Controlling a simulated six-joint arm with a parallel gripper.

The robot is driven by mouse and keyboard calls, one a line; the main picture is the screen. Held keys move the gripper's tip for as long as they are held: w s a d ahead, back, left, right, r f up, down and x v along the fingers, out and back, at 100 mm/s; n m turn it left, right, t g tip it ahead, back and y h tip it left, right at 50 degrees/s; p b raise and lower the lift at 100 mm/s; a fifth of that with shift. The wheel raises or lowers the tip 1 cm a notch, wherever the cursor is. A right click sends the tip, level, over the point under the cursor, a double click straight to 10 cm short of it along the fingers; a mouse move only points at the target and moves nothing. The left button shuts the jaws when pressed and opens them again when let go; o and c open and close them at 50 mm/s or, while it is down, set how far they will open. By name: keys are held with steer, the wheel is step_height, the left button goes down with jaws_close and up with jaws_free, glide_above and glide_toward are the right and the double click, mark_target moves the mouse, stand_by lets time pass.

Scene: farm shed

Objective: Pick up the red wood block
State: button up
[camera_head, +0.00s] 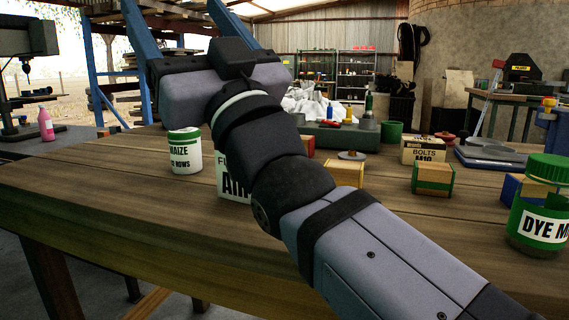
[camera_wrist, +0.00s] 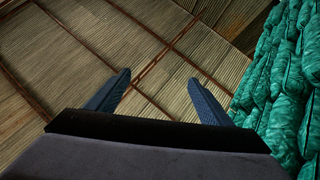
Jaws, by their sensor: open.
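My gripper (camera_head: 185,22) is raised above the left part of the table and points up, away from the blocks. Its blue fingers stand apart and empty, and they also show in the wrist view (camera_wrist: 159,77) against the roof. In the head view, a small reddish block (camera_head: 308,146) shows just right of my arm, which partly hides it. I cannot tell for sure that it is the red wood block. A tan wood block (camera_head: 344,174) and a green-edged wood block (camera_head: 433,179) stand in front of it to the right. The wrist view shows no block.
A maize can (camera_head: 185,150) and a white box (camera_head: 230,182), partly behind my arm, stand on the wooden table (camera_head: 120,200). A bolts box (camera_head: 422,150) stands further back. A green-lidded dye jar (camera_head: 540,207) stands at the right. The table's front left is clear.

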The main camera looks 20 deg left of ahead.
steer(key=w+d+r+m+t+h+p, duration=0.25)
steer(key=w+m+t+h+p, duration=0.2)
steer(key=w+m, duration=0.4)
steer(key=w+a+f+m+h+p, duration=0.25)
steer(key=w+m+h+p, duration=0.45)
steer(key=w+m+p, duration=0.65)
steer(key=shift+w+d+f+m+g+h+p, duration=0.75)
steer(key=shift+w+d+f+m+h+p, duration=0.3)
steer(key=shift+f+m+p, duration=2.2)
steer(key=shift+w+d+f+m+g+h+p, duration=1.05)
steer(key=shift+f+m+p, duration=1.45)
steer(key=shift+m+p, duration=1.55)
steer(key=shift+w+d+f+m+g+h+p, duration=0.6)
steer(key=shift+d+f+m+h+p, duration=0.7)
steer(key=shift+f+m+p, duration=2.35)
steer(key=shift+w+f+m+b, duration=0.1)
steer(key=shift+f+m+b, duration=0.75)
steer(key=shift+b, duration=0.3)
steer(key=shift+w+a+p, duration=0.3)
steer(key=shift+w+p, duration=0.35)
steer(key=shift+w, duration=0.2)
steer(key=shift+w+a+f, duration=0.2)
steer(key=shift+w+f, duration=0.15)
steer(key=shift+w, duration=0.1)
steer(key=shift+t, duration=0.25)
